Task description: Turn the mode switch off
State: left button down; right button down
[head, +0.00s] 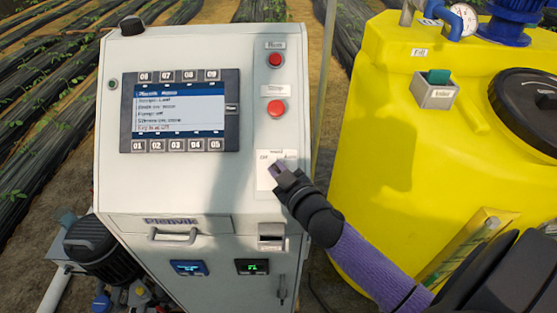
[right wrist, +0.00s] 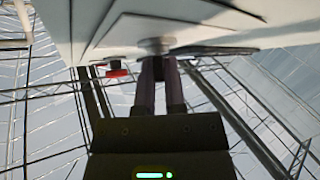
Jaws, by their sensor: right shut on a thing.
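The mode switch sits on a white label plate (head: 264,182) low on the right side of the grey control cabinet's sloped face. "Off" is printed on the plate's left, and a word on the right is partly covered. My right gripper (head: 275,169) is at this plate, coming from the lower right, and hides the knob in the head view. In the right wrist view, the two fingers (right wrist: 160,68) are shut on the mode switch's round grey knob (right wrist: 153,46). I cannot tell which way the knob points. My left gripper is not in view.
Two red buttons (head: 276,108) are above the switch. A display panel (head: 180,111) with numbered keys is to the left. Small meters (head: 189,268) and a drawer handle (head: 172,236) lie below. A yellow tank (head: 390,130) stands close on the right.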

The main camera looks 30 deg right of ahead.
jog(key=shift+n+y+p, duration=0.5)
jog(key=shift+n+p, duration=0.15)
jog(key=shift+n, duration=0.15)
jog(key=shift+g, duration=0.3)
jog(key=c, duration=0.7)
grip_release()
jog(key=s+r, duration=0.1)
jog(key=s, duration=0.8)
jog(key=shift+s+r+b, duration=0.25)
jog(key=shift+s+b, duration=0.1)
jog(key=shift+s, duration=0.05)
jog(key=shift+d, duration=0.1)
